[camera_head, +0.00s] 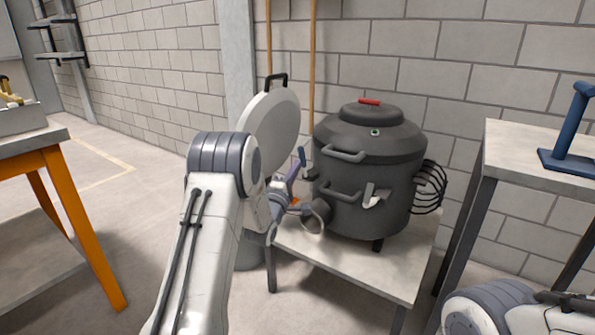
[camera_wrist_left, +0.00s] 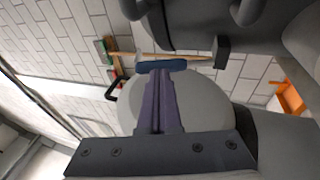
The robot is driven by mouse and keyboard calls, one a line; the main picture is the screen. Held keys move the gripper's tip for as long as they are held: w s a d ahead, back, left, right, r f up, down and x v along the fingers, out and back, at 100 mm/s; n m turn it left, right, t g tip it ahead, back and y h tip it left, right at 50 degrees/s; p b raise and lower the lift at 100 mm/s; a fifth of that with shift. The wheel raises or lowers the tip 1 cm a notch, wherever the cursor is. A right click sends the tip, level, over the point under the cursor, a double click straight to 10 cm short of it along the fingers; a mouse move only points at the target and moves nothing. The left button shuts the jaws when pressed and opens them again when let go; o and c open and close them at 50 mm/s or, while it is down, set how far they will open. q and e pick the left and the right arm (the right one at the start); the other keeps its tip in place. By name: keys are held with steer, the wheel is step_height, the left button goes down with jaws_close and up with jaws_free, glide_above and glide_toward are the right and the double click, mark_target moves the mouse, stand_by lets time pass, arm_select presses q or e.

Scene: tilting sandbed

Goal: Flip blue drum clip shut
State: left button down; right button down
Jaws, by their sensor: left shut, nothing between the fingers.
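The dark grey drum (camera_head: 370,170) stands upright on a low table, its domed lid (camera_head: 370,125) seated on top. The blue clip (camera_head: 302,156) is a small bar at the drum's left side; in the left wrist view it is a blue bar (camera_wrist_left: 162,66) across the fingertips. My left gripper (camera_head: 296,168) is at the drum's left side, close to the clip; its purple fingers (camera_wrist_left: 155,80) are shut with nothing between them. Whether they touch the clip I cannot tell. The clip's lower part is hidden. My right gripper is out of view.
A round pale lid (camera_head: 272,130) with a black handle stands tilted behind my left arm. A pale lever (camera_head: 376,197) is on the drum's front. The low table (camera_head: 390,262) has free room in front. A taller table (camera_head: 535,155) stands at right, an orange-legged bench (camera_head: 60,160) at left.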

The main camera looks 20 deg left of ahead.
mark_target(303, 156)
arm_select(q)
steer(key=shift+w+r, duration=0.2)
steer(key=shift+w, duration=0.5)
steer(key=r+g+p, duration=0.1)
steer(key=p, duration=0.2)
steer(key=w+g+p, duration=0.1)
steer(key=p, duration=0.2)
steer(key=shift+w+d+r, duration=0.15)
steer(key=shift+r, duration=0.25)
steer(key=shift+w+p, duration=0.1)
steer(key=shift+p, duration=0.3)
steer(key=shift+w, duration=0.35)
steer(key=shift+d+m, duration=0.15)
steer(key=shift+m, duration=0.15)
